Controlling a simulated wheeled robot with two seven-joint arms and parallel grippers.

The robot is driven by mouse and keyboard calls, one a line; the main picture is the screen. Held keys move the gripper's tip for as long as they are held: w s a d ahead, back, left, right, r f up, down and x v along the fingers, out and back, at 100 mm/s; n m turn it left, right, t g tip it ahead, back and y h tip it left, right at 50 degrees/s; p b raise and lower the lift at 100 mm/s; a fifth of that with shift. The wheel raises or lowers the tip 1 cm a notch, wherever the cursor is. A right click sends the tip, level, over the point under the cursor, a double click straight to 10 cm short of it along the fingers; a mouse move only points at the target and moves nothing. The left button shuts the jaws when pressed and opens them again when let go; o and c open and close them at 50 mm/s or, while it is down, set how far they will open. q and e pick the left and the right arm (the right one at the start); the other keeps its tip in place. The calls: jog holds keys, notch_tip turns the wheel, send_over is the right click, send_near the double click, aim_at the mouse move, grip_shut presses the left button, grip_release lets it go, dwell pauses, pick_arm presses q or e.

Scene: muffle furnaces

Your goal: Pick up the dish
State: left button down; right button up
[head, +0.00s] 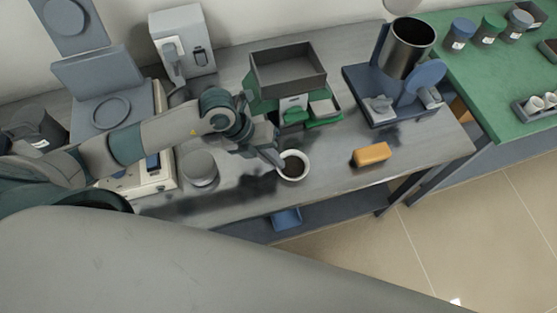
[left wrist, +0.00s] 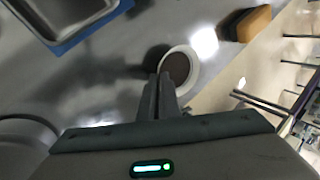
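The dish (head: 293,178) is a small round white bowl with a dark inside, near the front edge of the grey metal bench. It also shows in the left wrist view (left wrist: 192,82), just beyond my fingertips. My left gripper (head: 278,161) reaches it from the left, pointing down. Its two fingers (left wrist: 159,80) are nearly together, with the dish's near rim between their tips. The dish looks level; I cannot tell whether its base touches the bench. My right gripper is not in view.
An orange-yellow block (head: 371,154) lies right of the dish. A round grey container (head: 199,168) stands to the left. Behind are a grey open bin (head: 289,72) and a blue stand with a metal cylinder (head: 408,48). The bench's front edge is close to the dish.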

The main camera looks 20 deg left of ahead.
pick_arm(q)
jog(key=shift+w+r, duration=0.1)
jog(key=shift+r, duration=0.3)
notch_tip(320, 180, up, 2)
jog(key=shift+r+b, duration=0.15)
jog(key=shift+b, duration=0.5)
jog(key=w+d+r+b, duration=0.1)
jog(key=d+r+b, duration=0.2)
jog(key=d+r, duration=0.4)
jog(key=shift+w+d+r, duration=0.25)
jog(key=shift+d, duration=2.05)
